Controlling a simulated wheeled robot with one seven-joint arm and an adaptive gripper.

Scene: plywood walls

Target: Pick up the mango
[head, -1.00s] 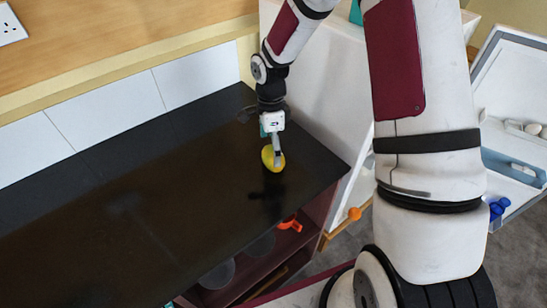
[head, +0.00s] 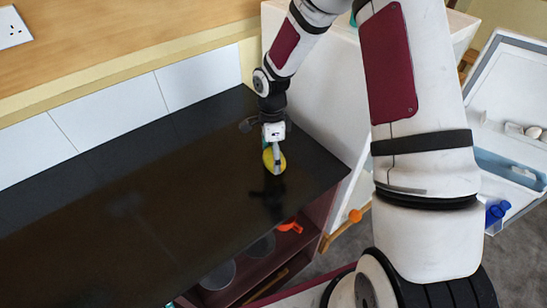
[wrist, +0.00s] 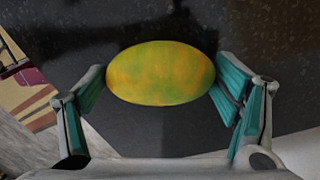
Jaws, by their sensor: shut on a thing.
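The yellow mango (head: 279,160) with a greenish tint is at the right end of the black counter in the head view. In the wrist view the mango (wrist: 160,72) lies crosswise between the two teal-padded fingers, one at each end. My gripper (head: 274,158) points down and is shut on the mango; it also shows in the wrist view (wrist: 160,78). A finger covers part of the mango in the head view. I cannot tell whether the mango touches the counter or is slightly above it.
The black counter (head: 130,220) is bare to the left. White tiles (head: 100,105) and a wall socket (head: 12,27) are behind it. A white cabinet side (head: 325,110) stands close on the right. Shelves below hold an orange item (head: 290,226). An open fridge door (head: 515,115) is at far right.

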